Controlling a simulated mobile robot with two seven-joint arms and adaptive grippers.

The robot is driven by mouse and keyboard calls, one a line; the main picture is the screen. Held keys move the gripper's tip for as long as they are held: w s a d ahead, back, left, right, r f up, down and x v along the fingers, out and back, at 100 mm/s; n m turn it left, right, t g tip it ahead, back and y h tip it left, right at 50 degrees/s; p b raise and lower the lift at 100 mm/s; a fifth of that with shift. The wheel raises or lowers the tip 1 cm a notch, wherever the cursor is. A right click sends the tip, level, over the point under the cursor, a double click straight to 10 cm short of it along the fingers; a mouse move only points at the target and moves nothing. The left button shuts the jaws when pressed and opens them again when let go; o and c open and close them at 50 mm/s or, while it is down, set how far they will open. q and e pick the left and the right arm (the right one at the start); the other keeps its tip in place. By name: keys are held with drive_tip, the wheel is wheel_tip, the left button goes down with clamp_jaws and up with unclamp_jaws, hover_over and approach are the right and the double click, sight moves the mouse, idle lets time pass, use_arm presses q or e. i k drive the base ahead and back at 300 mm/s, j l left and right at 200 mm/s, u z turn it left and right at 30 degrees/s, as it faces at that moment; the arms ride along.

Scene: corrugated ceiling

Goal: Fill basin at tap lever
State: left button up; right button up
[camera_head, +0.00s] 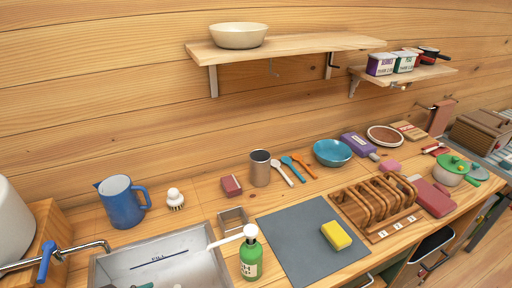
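The tap (85,252) comes in at the lower left, and its metal spout ends above the left edge of the basin. Its blue lever (47,260) stands upright, slightly tilted, on the pipe. The grey metal basin (190,248) is set into the counter and cut off by the bottom edge of the view. Its inner back wall carries a dark line marked FILL (158,258). I see no water stream from the spout. The basin floor is mostly out of view; a small teal thing (145,286) shows at the bottom. Neither of my grippers is in view.
A green soap bottle (251,258) with a white pump stands at the basin's right edge. A blue jug (121,202) and white brush (175,199) stand behind the basin. A wooden block (40,225) is left. A grey mat (300,235) with a yellow sponge (336,235) lies right.

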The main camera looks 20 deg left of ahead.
sight(49, 247)
drive_tip(key=k+l, duration=0.4)
drive_tip(key=l, duration=0.25)
drive_tip(key=k+l, duration=0.2)
drive_tip(key=l, duration=0.1)
